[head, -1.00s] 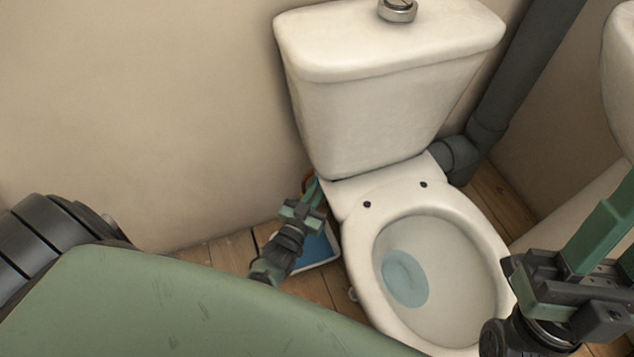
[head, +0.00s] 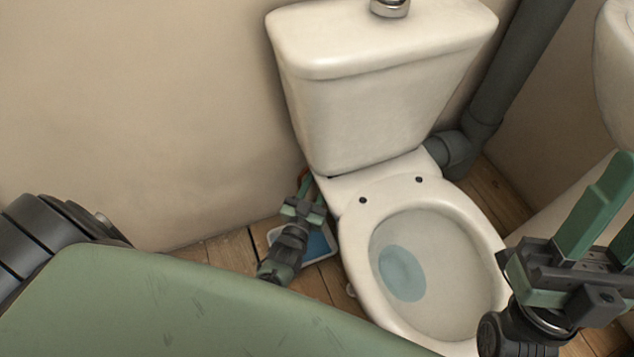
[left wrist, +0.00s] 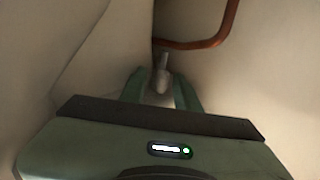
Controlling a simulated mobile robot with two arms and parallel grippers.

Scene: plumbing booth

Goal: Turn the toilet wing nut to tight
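The toilet (head: 350,110) stands against the wall. In the left wrist view, a small grey metal piece (left wrist: 162,78), which looks like the wing nut on its bolt, sticks out under pale ceramic. My left gripper (left wrist: 162,88) is open, with one green finger on each side of this piece; I cannot tell whether they touch it. In the head view my left gripper (head: 312,192) reaches in low beside the toilet, under the tank's left corner, and the nut is hidden there. My right gripper (head: 612,200) is open and empty at the right edge.
A copper pipe (left wrist: 205,43) curves just beyond the left fingers. A white-rimmed tray with blue inside (head: 325,255) lies on the wooden floor below the left arm. A grey waste pipe (head: 490,95) and a white basin (head: 615,75) stand at the right.

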